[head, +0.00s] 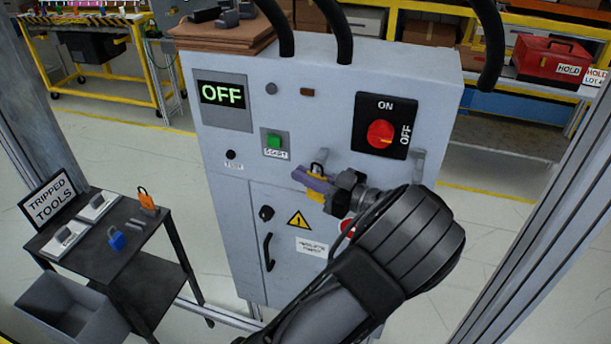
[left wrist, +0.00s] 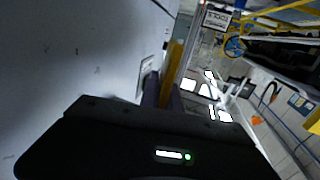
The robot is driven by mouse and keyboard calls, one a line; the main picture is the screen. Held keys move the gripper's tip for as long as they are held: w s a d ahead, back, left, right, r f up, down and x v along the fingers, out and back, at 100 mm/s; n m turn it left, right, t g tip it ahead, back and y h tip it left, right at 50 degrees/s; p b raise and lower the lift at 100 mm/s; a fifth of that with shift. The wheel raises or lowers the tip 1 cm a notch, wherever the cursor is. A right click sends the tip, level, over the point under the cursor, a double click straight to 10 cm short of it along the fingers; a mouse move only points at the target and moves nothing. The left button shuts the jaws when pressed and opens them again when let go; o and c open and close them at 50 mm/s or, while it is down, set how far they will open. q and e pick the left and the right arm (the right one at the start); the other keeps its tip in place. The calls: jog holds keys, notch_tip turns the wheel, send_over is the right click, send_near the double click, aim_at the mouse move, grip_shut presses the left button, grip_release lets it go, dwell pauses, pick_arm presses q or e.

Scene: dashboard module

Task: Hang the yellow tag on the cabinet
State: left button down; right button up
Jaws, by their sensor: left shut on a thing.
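The grey cabinet (head: 228,165) fills the middle of the head view, with an OFF display, a green button and a red rotary switch (head: 380,134) on its front. My left gripper (head: 312,182) has purple fingers and is shut on the yellow tag (head: 317,195). It holds the tag in front of the cabinet, below and left of the switch. A dark loop shows above the tag. In the left wrist view the tag (left wrist: 173,70) is a yellow strip between the fingers, beside the pale cabinet surface (left wrist: 75,65). Whether it touches the cabinet cannot be told. My right gripper is not in view.
A dark cart (head: 150,275) at the left carries a blue padlock (head: 116,239), an orange padlock (head: 146,200) and a TRIPPED TOOLS sign (head: 47,199). A grey bin (head: 70,305) stands below it. Metal posts flank the cabinet. A small bracket (head: 418,165) sits below the switch.

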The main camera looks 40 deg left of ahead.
pick_arm(q)
jog(key=c, duration=1.5)
grip_release()
jog(key=shift+d, duration=0.1)
jog(key=d+b, duration=0.2)
jog(key=d, duration=0.5)
jog(key=shift+w+d, duration=0.3)
